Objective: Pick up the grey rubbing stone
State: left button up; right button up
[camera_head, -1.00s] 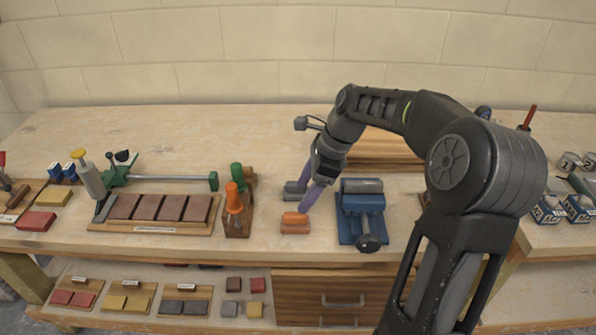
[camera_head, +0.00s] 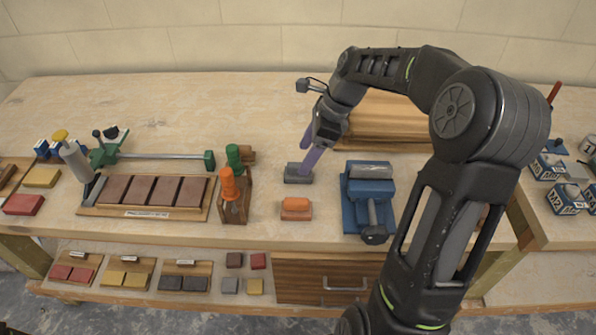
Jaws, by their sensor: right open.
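A grey rubbing stone (camera_head: 292,174), a small block with a raised top, lies on the bench behind a similar orange block (camera_head: 296,209). The farther fingertip is hidden, and I cannot tell whether either finger touches the stone. My left gripper is not in view.
A wooden holder (camera_head: 235,205) with green and orange handles stands left of the stones. A blue clamp-like tool (camera_head: 360,205) stands close on the right. A board with brown blocks (camera_head: 165,211) lies farther left. Bare bench lies behind the stones.

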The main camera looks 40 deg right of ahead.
aim_at(299, 164)
jog(key=shift+a+f, duration=0.1)
jog(key=shift+f, duration=0.05)
jog(key=x, duration=0.5)
jog(key=shift+p, duration=0.4)
jog(key=shift+c, duration=0.4)
grip_shut()
dwell(0.5)
